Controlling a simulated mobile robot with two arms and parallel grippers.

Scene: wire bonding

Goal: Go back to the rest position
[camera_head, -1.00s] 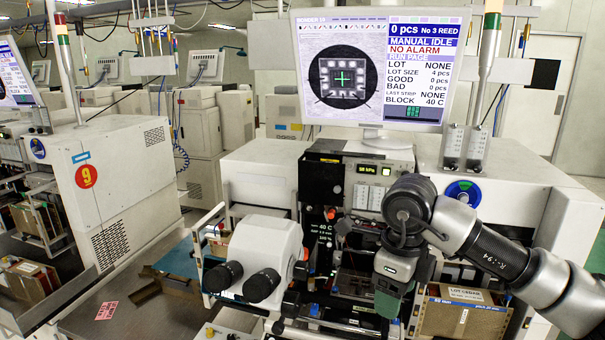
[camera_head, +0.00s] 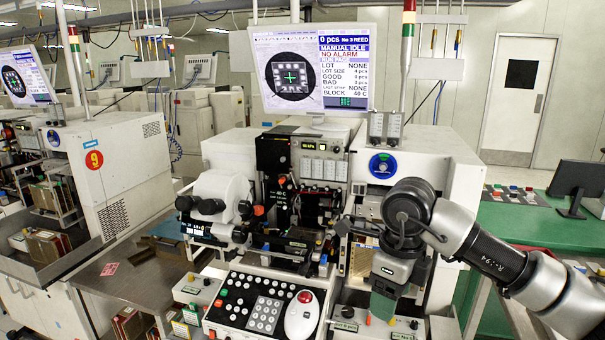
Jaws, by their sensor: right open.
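My right arm comes in from the right edge, bends at its dark wrist joint, and hangs its gripper (camera_head: 383,305) downward. The green-tinted fingers are open, and I see nothing held between them. The gripper appears in front of the right side of the wire bonding machine (camera_head: 430,160), over the picture area of its lower right front. My left gripper is not in view.
The bonder's monitor (camera_head: 305,68) shows manual idle and no alarm. A control panel (camera_head: 262,305) with a keypad and white mouse (camera_head: 302,315) is at the front centre. A green table (camera_head: 515,225) is at the right. A second machine (camera_head: 110,165) stands left.

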